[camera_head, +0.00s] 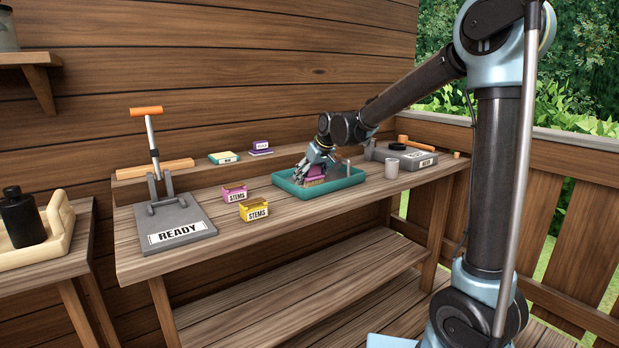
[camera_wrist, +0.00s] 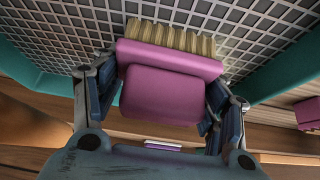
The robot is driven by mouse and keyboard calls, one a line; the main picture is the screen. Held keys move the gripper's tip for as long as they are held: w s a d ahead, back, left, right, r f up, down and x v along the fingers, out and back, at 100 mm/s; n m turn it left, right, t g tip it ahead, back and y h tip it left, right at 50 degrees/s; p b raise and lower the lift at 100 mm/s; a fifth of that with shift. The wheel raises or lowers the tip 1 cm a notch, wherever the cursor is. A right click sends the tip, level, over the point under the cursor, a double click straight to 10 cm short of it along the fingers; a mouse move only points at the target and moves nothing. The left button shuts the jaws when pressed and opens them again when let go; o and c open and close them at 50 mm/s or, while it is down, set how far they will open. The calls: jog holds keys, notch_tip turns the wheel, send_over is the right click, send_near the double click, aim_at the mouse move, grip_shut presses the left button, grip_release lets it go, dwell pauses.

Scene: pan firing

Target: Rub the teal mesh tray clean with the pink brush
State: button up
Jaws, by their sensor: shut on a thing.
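The teal mesh tray (camera_head: 346,181) lies on the wooden bench, right of its middle. In the wrist view its grey mesh floor (camera_wrist: 60,40) and teal wall (camera_wrist: 290,72) show. The brush's tan bristles (camera_wrist: 170,38) point at the mesh. Whether they touch it I cannot tell. The brush also shows in the head view (camera_head: 315,174), partly hidden by my fingers.
A pink STEMS box (camera_head: 234,194) and a yellow STEMS box (camera_head: 254,209) stand left of the tray. A grey READY plate with a lever (camera_head: 178,228) is at the bench's left. A pale cup (camera_head: 391,168) and a grey block (camera_head: 412,159) stand right of the tray.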

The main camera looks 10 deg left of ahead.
jog(key=shift+w+a, duration=0.5)
jog(key=shift+a, duration=0.15)
jog(key=shift+d, duration=0.1)
dwell(0.3)
jog(key=shift+s+d+r, duration=0.15)
jog(key=shift+s+d, duration=0.35)
jog(key=shift+d, duration=0.1)
jog(key=shift+a, duration=0.1)
jog(key=shift+w+a, duration=0.5)
jog(key=shift+a, duration=0.1)
jog(key=shift+s+d, duration=0.1)
dwell(0.4)
